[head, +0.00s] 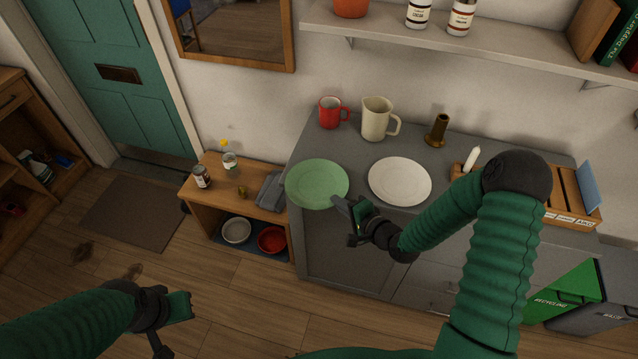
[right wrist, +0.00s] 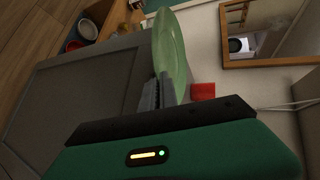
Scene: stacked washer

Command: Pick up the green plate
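The green plate (head: 317,183) is at the left front corner of the grey counter, its left rim reaching the counter's left edge. I cannot tell whether it rests on the counter or is slightly raised. My right gripper (head: 341,205) is at the plate's front right rim. In the right wrist view, the fingers (right wrist: 158,92) are close together around the rim of the green plate (right wrist: 172,48), which shows nearly edge-on. My left gripper (head: 180,309) is low at the left, above the floor and away from the plate; its finger gap does not show clearly.
A white plate (head: 400,181) lies right of the green plate. A red mug (head: 331,112), cream jug (head: 378,118) and brown pepper mill (head: 438,130) stand behind. A low wooden bench (head: 213,207) with jars, a grey cloth (head: 270,190) and bowls stands left. A shelf (head: 460,40) hangs above.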

